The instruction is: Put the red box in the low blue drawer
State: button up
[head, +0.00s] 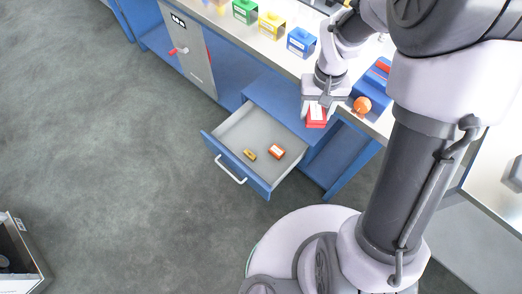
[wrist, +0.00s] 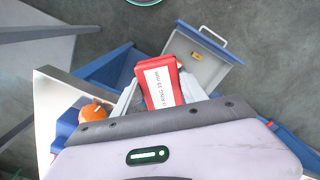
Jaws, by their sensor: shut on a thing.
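The red box (head: 316,117) with a white label is held in my gripper (head: 318,106) at the bench's front edge, just right of the open drawer. In the wrist view the red box (wrist: 163,84) sits between the fingers, its label facing the camera. The low blue drawer (head: 233,133) is pulled open, with a white handle (head: 231,170) on its front. Inside it lie a small yellow item (head: 250,154) and an orange-red box (head: 276,151). The drawer also shows in the wrist view (wrist: 205,40), beyond the held box.
Green (head: 245,11), yellow (head: 271,22) and blue (head: 301,42) dispensers line the bench. A cabinet door (head: 188,50) has a red handle. Floor left of the drawer is clear.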

aim_at(250, 135)
jog(key=j+z, duration=0.3)
jog(key=j, duration=1)
jog(key=j+z, duration=0.35)
jog(key=j, duration=1)
jog(key=i+j+z, duration=0.2)
jog(key=j, duration=0.3)
jog(key=i, duration=0.55)
